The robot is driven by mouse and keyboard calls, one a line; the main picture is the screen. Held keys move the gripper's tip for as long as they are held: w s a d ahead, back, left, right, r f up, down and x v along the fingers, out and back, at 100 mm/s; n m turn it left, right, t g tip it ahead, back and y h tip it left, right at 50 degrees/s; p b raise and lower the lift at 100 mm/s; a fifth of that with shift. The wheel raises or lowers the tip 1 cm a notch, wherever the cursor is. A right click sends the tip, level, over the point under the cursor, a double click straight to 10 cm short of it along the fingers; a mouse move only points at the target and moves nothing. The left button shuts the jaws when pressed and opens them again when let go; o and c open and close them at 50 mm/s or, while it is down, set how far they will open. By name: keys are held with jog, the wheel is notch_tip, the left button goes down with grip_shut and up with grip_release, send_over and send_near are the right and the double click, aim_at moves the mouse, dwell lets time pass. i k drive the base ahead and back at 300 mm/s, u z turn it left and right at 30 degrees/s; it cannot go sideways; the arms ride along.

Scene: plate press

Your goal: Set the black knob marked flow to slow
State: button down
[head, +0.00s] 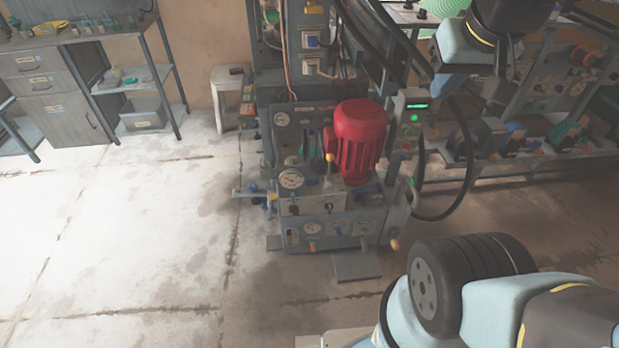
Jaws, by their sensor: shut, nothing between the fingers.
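The plate press (340,215) stands ahead of me, with a grey front panel carrying gauges, labels and small controls. A small dark knob (293,209) shows on this panel below a round white gauge (291,179). The labels are too small to read, so I cannot tell which knob is marked flow or where it points. Parts of my arm show at the lower right and upper right, but I cannot make out my gripper.
A red motor (361,135) sits on the press beside a lever with a yellow ball (329,157). A control box with green lights (412,108) stands to its right, near a looping black hose (468,165). A workbench (75,40) is at the far left. The floor (120,240) at left is clear.

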aim_at(328, 206)
jog(key=u, duration=0.1)
jog(key=k, duration=1)
jog(key=u, duration=0.85)
jog(key=i, duration=0.5)
jog(key=z, duration=0.35)
